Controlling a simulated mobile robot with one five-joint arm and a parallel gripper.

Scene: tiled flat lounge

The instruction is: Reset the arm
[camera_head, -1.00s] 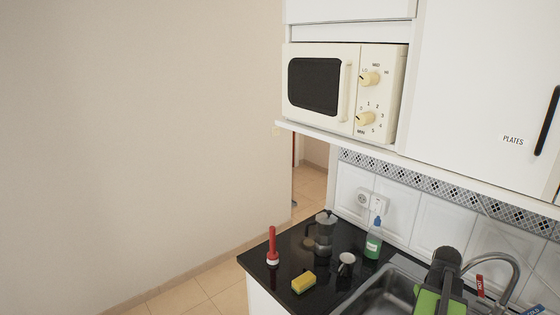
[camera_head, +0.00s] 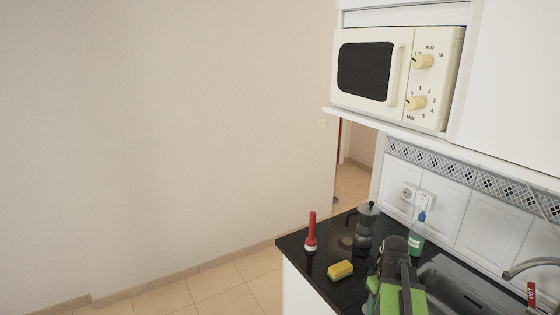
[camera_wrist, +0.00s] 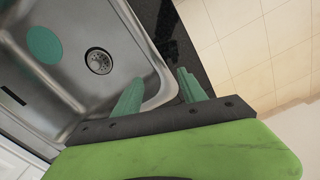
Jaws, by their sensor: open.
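My gripper (camera_wrist: 160,92) shows in the wrist view with its two green fingers spread apart and nothing between them. It is over the near edge of the steel sink (camera_wrist: 100,25) and the dark counter strip (camera_wrist: 165,40). In the head view my green and dark arm is at the lower right, in front of the counter and the sink (camera_head: 455,285). There the fingertips cannot be made out.
On the black counter (camera_head: 318,278) stand a red and white torch-like item (camera_head: 311,235), a yellow sponge (camera_head: 340,270), a moka pot (camera_head: 365,228) and a green bottle (camera_head: 417,235). A microwave (camera_head: 385,75) sits on a shelf above. Tiled floor (camera_head: 215,283) is clear at left.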

